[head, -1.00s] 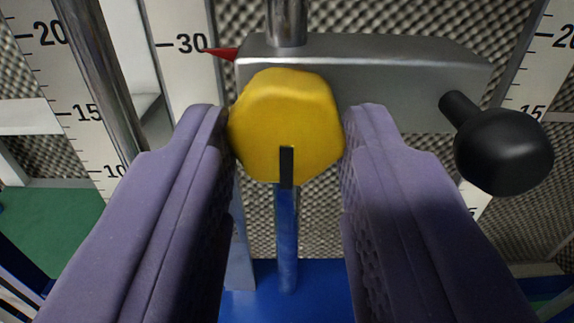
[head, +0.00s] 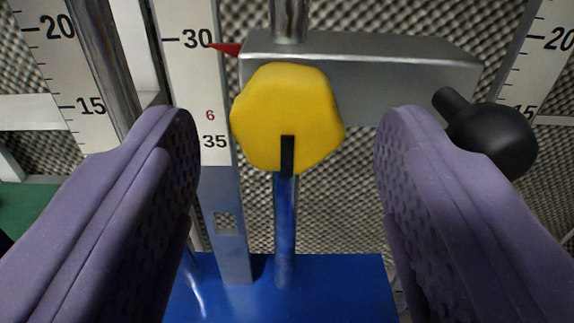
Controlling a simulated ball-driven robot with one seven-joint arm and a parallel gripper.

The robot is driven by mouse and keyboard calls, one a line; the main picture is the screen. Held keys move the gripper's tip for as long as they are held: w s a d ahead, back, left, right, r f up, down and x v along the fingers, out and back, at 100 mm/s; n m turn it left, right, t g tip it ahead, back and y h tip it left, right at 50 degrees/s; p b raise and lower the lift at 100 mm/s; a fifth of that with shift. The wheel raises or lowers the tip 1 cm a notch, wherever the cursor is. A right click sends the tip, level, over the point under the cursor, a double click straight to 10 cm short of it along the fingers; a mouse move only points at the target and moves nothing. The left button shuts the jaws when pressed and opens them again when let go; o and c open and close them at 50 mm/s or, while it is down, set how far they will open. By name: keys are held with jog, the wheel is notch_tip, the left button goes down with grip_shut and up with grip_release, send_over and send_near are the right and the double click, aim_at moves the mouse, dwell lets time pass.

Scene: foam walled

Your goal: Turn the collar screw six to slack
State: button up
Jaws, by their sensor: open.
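The collar screw is a yellow lobed knob (head: 285,110) on the front of a grey metal collar block (head: 400,68). A black mark on the knob points straight down. My gripper (head: 288,125) is open, with one purple finger on each side of the knob and a clear gap on both sides. A red pointer (head: 226,48) on the block's left end sits just below 30 on the white scale (head: 192,80). A red 6 is printed on that scale above 35.
A black ball-ended handle (head: 492,138) sticks out at the right of the block. A chrome rod (head: 290,20) rises above it, and a blue post (head: 285,230) stands below on a blue base (head: 330,285). Other scales stand left (head: 62,70) and right (head: 545,55). Grey foam covers the wall.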

jog(key=s, duration=0.7)
jog(key=shift+s, duration=0.15)
